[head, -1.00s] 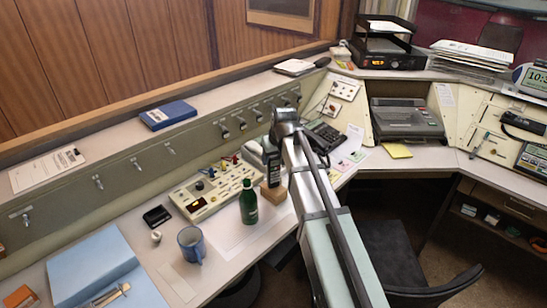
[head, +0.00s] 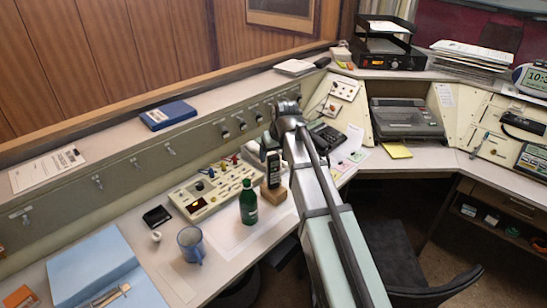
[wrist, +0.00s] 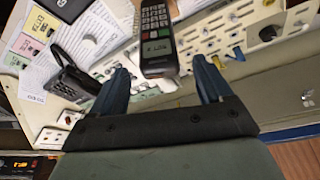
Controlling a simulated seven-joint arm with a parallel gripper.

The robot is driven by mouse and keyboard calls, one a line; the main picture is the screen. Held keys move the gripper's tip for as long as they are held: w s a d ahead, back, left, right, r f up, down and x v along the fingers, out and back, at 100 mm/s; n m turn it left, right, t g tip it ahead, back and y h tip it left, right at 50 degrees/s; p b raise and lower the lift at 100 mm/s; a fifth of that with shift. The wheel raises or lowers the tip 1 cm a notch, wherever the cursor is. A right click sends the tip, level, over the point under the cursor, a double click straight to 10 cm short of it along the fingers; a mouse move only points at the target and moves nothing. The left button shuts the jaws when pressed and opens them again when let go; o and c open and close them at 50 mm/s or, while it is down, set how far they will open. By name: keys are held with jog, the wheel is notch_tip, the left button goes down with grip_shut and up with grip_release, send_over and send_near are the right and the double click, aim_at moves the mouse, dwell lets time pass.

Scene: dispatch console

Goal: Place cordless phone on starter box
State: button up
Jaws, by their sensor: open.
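The cordless phone (head: 273,169), black with a keypad and small screen, stands upright at a small wooden block (head: 273,192) on the desk. In the head view my arm hides most of the gripper. A pale box with red buttons (head: 345,88), possibly the starter box, stands on the back panel; it shows at the wrist view's left (wrist: 50,137).
A green bottle (head: 248,203) stands close in front of the block. A cream control panel (head: 212,190) lies left of the phone. A desk telephone (head: 326,136) is to the right. A mug (head: 191,243) stands at the front left.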

jog(key=v, duration=0.9)
jog(key=shift+r, duration=0.25)
jog(key=shift+s, duration=0.1)
